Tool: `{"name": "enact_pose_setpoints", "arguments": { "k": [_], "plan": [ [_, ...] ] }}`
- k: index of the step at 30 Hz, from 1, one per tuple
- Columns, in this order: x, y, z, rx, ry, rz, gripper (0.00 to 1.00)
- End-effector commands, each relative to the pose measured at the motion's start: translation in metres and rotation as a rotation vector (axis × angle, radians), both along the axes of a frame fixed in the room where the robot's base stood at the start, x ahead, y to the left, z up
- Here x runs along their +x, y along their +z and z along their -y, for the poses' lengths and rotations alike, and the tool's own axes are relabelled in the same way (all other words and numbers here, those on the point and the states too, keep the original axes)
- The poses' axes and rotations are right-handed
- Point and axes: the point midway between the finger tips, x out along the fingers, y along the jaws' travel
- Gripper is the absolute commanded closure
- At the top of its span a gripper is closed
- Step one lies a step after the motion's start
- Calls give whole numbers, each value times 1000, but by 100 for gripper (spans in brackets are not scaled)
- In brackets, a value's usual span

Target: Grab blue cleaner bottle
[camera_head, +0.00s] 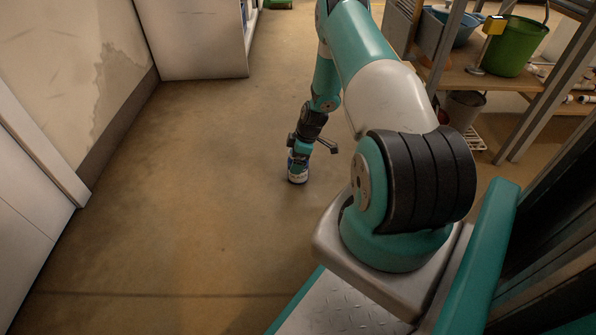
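A small bottle with blue and white on it (298,173) stands upright on the floor near the middle of the view. Its upper part is hidden by my gripper (305,149). My gripper points down right over the bottle's top, with dark parts sticking out to the left and right. The fingertips are too small and overlapped to tell whether they touch or grip the bottle.
A shelf rack (460,78) at the right holds a green bucket (515,47) and a blue basin (462,25). A grey bucket (463,108) stands under it. A white cabinet (195,45) stands at the back. The floor left of the bottle is clear.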

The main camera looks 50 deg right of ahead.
Motion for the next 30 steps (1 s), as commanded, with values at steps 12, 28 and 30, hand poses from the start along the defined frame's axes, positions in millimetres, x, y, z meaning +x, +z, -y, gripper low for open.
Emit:
{"name": "enact_pose_setpoints", "arguments": {
  "k": [12, 28, 30],
  "plan": [
    [0, 2, 0, -1, 0, 1, 55],
    [1, 29, 1, -3, 0, 3, 62],
    [1, 42, 1, -2, 0, 3, 62]
  ]
}}
